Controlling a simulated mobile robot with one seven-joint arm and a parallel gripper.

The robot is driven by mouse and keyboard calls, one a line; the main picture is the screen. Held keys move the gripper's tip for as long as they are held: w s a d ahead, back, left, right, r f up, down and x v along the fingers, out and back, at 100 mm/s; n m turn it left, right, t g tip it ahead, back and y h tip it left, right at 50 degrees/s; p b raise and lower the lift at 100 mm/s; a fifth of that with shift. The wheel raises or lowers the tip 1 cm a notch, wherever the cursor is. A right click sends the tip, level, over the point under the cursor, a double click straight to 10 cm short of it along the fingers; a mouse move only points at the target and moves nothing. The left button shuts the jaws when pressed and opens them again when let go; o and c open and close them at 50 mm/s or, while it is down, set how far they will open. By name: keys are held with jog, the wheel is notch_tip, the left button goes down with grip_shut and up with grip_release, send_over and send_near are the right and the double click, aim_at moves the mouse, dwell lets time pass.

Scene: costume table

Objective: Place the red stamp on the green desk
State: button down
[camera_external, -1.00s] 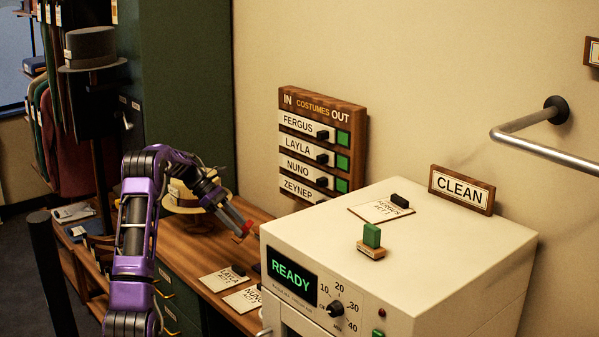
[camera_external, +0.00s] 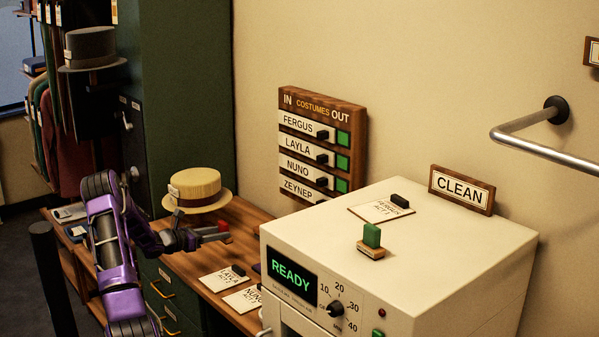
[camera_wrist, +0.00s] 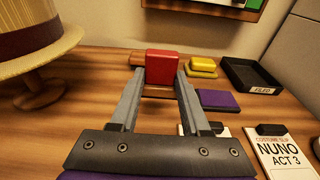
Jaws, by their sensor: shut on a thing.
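The red stamp (camera_wrist: 162,65) is between my gripper's fingers (camera_wrist: 162,82) in the wrist view, with wooden parts showing beside and below its red block. It is a small red block (camera_external: 223,225) at my fingertips in the external view. My gripper (camera_external: 218,234) is shut on it, reaching right over the desk. The green desk has a brown wooden top (camera_external: 205,262) and green drawers (camera_external: 168,290) below. I cannot tell whether the stamp's base touches the desk top.
A straw hat (camera_external: 198,190) on a stand is left of my gripper. A yellow block (camera_wrist: 201,66), purple block (camera_wrist: 217,100) and black tray (camera_wrist: 252,75) lie to the right. Costume slips (camera_external: 243,299) lie nearer the white machine (camera_external: 400,265).

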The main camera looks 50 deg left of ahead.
aim_at(218, 263)
jog(key=shift+f+b, duration=0.3)
jog(key=shift+f, duration=3.25)
jog(key=shift+f, duration=0.25)
jog(key=shift+c, duration=1.9)
grip_release()
jog(key=shift+r, duration=0.1)
jog(key=shift+r, duration=0.1)
jog(key=shift+s+r, duration=0.1)
jog(key=shift+s, duration=0.05)
jog(key=s, duration=0.3)
jog(key=s+r, duration=0.1)
jog(key=s, duration=0.7)
jog(key=shift+s+r+p, duration=0.25)
jog(key=shift+r+p, duration=0.05)
jog(key=shift+r, duration=0.05)
